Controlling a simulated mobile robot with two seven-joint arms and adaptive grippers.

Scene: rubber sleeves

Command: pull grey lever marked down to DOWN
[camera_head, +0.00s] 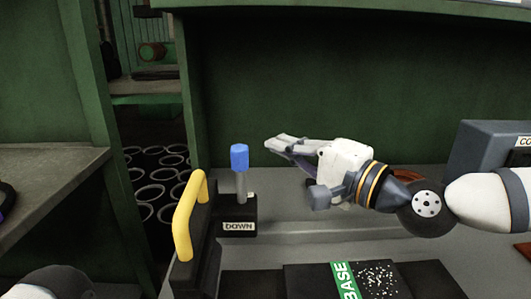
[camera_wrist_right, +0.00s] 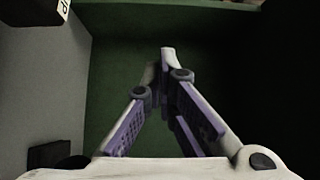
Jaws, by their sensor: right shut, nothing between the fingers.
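The lever (camera_head: 240,183) has a grey shaft with a blue knob on top and stands nearly upright on a small black base. A white label reading DOWN (camera_head: 239,226) is on the front of that base. My right gripper (camera_head: 272,145) is just right of the blue knob at about its height, with a gap seen between them. Its fingers are together with nothing between them; they also show in the right wrist view (camera_wrist_right: 160,62). The lever cannot be made out for sure in the wrist view. My left gripper is not in view.
A yellow handle (camera_head: 188,215) on a black block stands left of the lever. A black tray with a green BASE label (camera_head: 344,281) lies in front. A grey box (camera_head: 490,147) is at right. A green panel (camera_head: 350,80) closes the back.

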